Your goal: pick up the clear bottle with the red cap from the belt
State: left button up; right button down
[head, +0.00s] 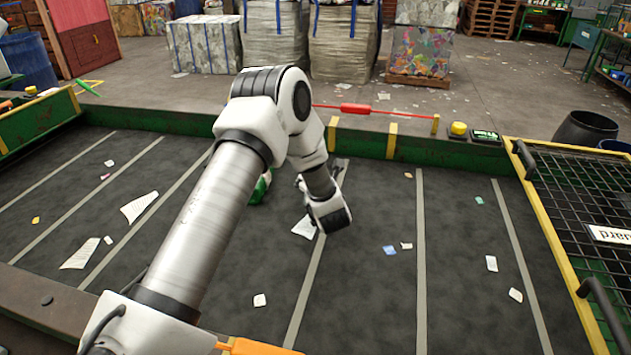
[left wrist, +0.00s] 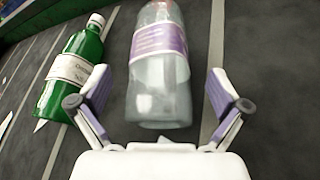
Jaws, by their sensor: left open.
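A clear bottle (left wrist: 160,85) with a pale purple label lies on the belt in the left wrist view. Its base is toward my gripper and its cap end runs out of the top of the picture, so I cannot see the cap. My left gripper (left wrist: 158,95) is open, with one finger on each side of the bottle's lower part and nothing held. In the head view my left gripper (head: 328,212) is low over the middle of the belt, and my arm hides most of the bottle. My right gripper is not in view.
A green bottle (left wrist: 76,75) with a white cap lies just left of the clear bottle; part of it shows in the head view (head: 261,188). Paper scraps dot the dark belt (head: 375,300). A green rail (head: 360,140) bounds the far side, and a mesh guard (head: 585,215) stands right.

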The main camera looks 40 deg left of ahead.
pick_arm(q)
jog(key=x, duration=0.3)
jog(key=shift+f, duration=0.15)
jog(key=shift+s+d, duration=0.15)
jog(key=shift+d, duration=0.05)
jog(key=c, duration=1)
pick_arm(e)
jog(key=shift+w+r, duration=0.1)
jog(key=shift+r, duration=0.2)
